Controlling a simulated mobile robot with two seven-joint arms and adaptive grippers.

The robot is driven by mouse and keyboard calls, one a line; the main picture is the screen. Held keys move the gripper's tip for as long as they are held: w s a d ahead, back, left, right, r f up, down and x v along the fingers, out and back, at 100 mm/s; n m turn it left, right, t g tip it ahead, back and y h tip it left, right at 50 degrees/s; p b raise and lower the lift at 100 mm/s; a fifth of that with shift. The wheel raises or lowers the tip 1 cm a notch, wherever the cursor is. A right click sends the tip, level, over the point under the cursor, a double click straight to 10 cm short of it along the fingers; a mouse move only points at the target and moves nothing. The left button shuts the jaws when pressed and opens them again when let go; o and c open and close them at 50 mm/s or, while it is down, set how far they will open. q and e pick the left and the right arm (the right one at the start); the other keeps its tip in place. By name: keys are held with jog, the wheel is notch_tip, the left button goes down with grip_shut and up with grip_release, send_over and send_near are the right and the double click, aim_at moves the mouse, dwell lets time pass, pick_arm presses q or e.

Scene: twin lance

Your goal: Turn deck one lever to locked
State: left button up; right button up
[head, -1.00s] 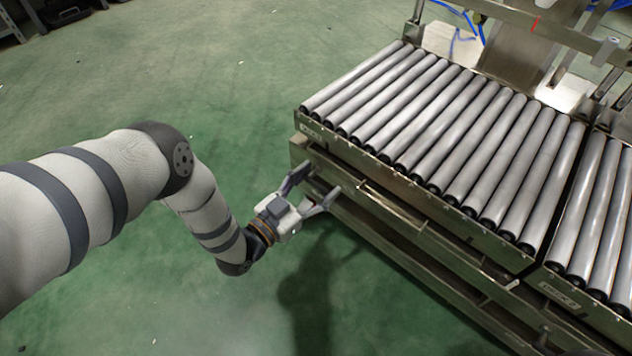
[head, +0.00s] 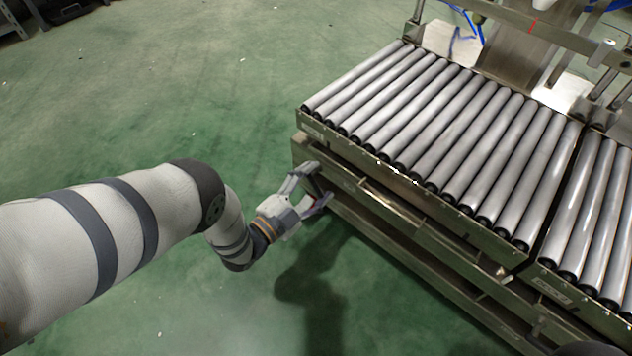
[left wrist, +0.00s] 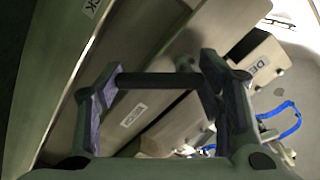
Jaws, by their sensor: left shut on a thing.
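My left gripper (head: 315,188) is at the near left corner of the roller conveyor, below the left deck section. In the left wrist view its two fingers stand on either side of a dark bar (left wrist: 160,80), which looks like the lever, and it is shut on that bar. The bar spans between the fingertips and lies nearly level in that view. In the head view the fingers largely hide it. Deck one (head: 420,110) is the larger roller bed, with a small plate (head: 312,128) at its left corner. My right gripper is not in view.
A second roller deck (head: 590,215) adjoins on the right, with its own plate (head: 552,290). Steel frame rails (head: 400,235) run below the decks. Blue hoses (head: 470,25) lie behind. The green floor (head: 180,100) left of the frame is clear.

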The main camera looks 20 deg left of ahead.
pick_arm(q)
jog(key=m, duration=0.3)
jog(key=a+m, duration=0.1)
jog(key=m, duration=0.1)
jog(key=shift+w+f, duration=0.15)
jog(key=shift+f, duration=0.15)
jog(key=shift+w+a+m, duration=0.1)
jog(key=shift+a+m, duration=0.05)
jog(key=shift+m, duration=0.55)
jog(key=shift+w+a+m, duration=0.1)
jog(key=shift+m, duration=0.6)
jog(key=shift+a, duration=0.1)
jog(key=o, duration=1.2)
jog(key=shift+c, duration=0.2)
jog(key=shift+s, duration=0.2)
jog(key=v, duration=1.1)
jog(key=shift+s, duration=0.4)
jog(key=shift+a, duration=0.1)
